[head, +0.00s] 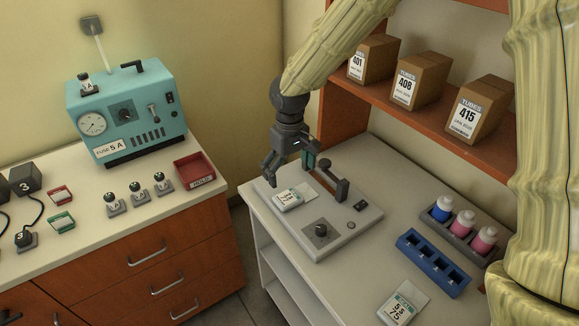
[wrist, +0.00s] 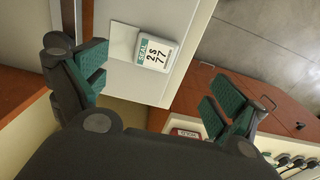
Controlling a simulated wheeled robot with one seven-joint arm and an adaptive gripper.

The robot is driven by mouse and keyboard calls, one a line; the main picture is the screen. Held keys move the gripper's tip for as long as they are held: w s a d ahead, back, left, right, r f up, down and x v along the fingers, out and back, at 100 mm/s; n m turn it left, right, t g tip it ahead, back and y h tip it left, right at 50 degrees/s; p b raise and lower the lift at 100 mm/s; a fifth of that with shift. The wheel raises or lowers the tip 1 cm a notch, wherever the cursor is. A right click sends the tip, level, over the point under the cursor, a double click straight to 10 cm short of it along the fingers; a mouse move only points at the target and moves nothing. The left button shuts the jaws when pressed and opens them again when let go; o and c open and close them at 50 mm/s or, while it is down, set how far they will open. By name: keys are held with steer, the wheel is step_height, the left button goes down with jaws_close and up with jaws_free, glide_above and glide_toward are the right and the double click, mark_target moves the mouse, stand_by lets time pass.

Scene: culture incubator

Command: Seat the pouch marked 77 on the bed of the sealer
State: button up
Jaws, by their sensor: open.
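The pouch marked 77 (wrist: 155,52) is a small white packet with a green-edged label, lying flat in the wrist view. In the head view the pouch (head: 288,198) lies on the left part of the grey sealer (head: 325,240), label up. I cannot tell whether it sits squarely on the bed. The sealer has a dark lever arm and a black knob. My gripper (head: 273,168) is above and just behind the pouch, apart from it. In the wrist view its green-padded fingers (wrist: 162,88) are wide apart with nothing between them.
A second pouch marked 75 (head: 400,307) lies at the white table's front. A blue rack (head: 433,262) and a grey rack of bottles (head: 466,230) stand at the right. Tube boxes (head: 418,80) fill the shelf behind. A floor gap separates the table from the left counter (head: 150,235).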

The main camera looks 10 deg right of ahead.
glide_above(289, 197)
steer(key=w, duration=0.1)
step_height(289, 197, down, 6)
steer(key=shift+w+a+r+p, duration=0.15)
steer(key=shift+r+p, duration=0.1)
steer(key=shift+p, duration=0.15)
steer(key=s+f, duration=0.1)
steer(key=s+f+p, duration=0.1)
steer(key=f, duration=0.2)
steer(key=w+f, duration=0.1)
steer(key=f, duration=0.1)
steer(key=shift+w, duration=0.15)
steer(key=shift+s, duration=0.3)
steer(key=shift+w+f, duration=0.15)
steer(key=shift+p, duration=0.3)
steer(key=c, duration=1.1)
